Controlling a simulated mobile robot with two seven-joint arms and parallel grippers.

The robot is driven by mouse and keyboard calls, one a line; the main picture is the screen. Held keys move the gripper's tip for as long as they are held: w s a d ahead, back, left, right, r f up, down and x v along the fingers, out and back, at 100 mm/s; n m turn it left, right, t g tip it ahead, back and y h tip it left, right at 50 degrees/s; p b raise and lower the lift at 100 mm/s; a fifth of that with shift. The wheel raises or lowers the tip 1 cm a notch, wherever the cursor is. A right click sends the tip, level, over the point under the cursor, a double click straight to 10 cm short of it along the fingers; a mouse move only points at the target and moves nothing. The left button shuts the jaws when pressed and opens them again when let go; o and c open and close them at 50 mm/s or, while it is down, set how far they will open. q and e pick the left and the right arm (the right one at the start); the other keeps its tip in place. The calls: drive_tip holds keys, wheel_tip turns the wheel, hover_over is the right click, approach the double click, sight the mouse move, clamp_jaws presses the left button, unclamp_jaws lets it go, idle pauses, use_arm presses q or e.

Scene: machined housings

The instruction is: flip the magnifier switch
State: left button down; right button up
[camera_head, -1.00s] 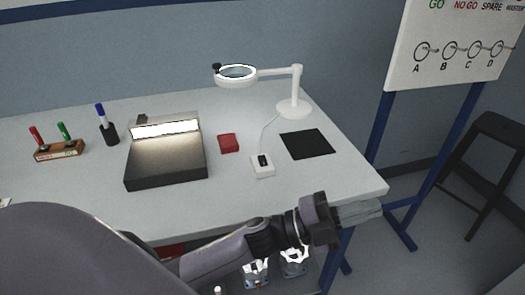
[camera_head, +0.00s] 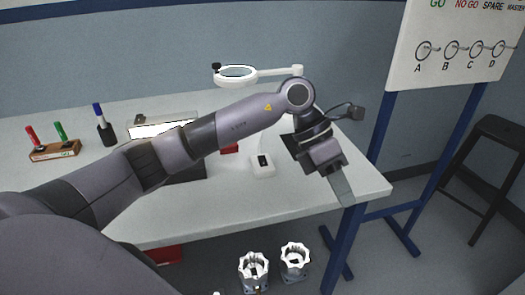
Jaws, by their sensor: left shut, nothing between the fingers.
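The magnifier (camera_head: 238,73) is a white ring lens on a white arm at the back right of the table; its base is hidden behind my left arm. A small white switch box (camera_head: 263,169) with a dark rocker lies on the table in front of it, apart from my gripper. My left gripper (camera_head: 344,192) is shut and empty, pointing down over the table's right front part, to the right of the switch box. My right gripper is not in view.
A lit dark box (camera_head: 150,130) is partly hidden behind my left arm, as is a red block (camera_head: 229,149). A marker rack (camera_head: 55,150) and a pen cup (camera_head: 107,133) stand left. Metal housings (camera_head: 254,268) sit below the table. A white board (camera_head: 455,45) stands right.

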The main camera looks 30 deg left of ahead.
use_arm(q)
drive_tip(key=w+a+r+t+y, duration=0.1)
drive_tip(key=w+a+r+y, duration=0.15)
drive_tip(key=a, duration=0.25)
drive_tip(key=w+a+r+t+y, duration=0.1)
drive_tip(key=a+y, duration=0.2)
drive_tip(key=a, duration=0.2)
wheel_tip(320, 180, up, 7)
drive_tip(key=n+y+b, duration=0.1)
drive_tip(key=n+y, duration=0.1)
drive_tip(key=y, duration=0.2)
hover_over(262, 157)
drive_tip(key=s+d, duration=0.3)
drive_tip(key=shift+w+a+f+t, duration=0.15)
drive_tip(key=shift+w+a+t, duration=0.05)
drive_tip(key=shift+w+t, duration=0.1)
drive_tip(key=shift+f, duration=0.1)
drive_tip(key=x, duration=1.4)
